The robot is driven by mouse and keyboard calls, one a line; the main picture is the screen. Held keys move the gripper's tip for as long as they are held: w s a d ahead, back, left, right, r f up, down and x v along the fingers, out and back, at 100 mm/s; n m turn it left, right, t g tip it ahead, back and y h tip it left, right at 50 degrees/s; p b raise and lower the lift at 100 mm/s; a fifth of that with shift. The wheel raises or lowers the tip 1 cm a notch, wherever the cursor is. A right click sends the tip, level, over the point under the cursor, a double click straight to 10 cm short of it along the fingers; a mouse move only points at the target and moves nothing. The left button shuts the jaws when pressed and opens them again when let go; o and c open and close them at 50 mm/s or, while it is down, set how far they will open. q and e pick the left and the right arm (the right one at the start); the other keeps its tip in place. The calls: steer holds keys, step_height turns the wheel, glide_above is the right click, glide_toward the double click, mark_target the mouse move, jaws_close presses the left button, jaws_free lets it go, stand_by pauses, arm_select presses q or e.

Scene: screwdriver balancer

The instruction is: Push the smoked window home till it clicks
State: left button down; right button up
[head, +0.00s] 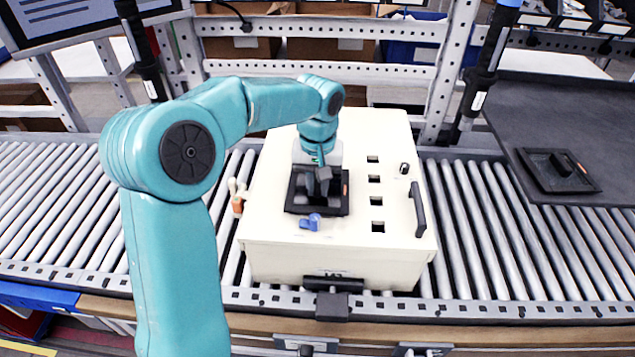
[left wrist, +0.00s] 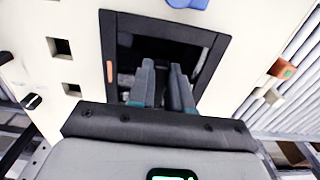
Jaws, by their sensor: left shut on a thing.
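The smoked window (head: 299,207) is a dark pane in a black square frame, on top of the white box. It also shows in the left wrist view (left wrist: 190,40), framed by the white panel. I cannot tell whether its frame is fully seated. My right gripper is not in view.
The white box (head: 300,262) stands on a roller conveyor (head: 500,240). Its top has several square holes (head: 377,227), a blue knob (head: 311,222) and a black handle (head: 418,210). An orange-based switch (head: 238,205) is at its left. A dark mat at right bears a black tray (head: 590,187).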

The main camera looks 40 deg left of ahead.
arm_select(q)
steer(key=shift+f+b, duration=0.35)
steer(key=shift+f, duration=0.3)
stand_by(1.3)
steer(key=c, duration=1)
jaws_free()
step_height(320, 180, up, 16)
steer(key=shift+r+p, duration=0.15)
steer(key=shift+p, duration=0.85)
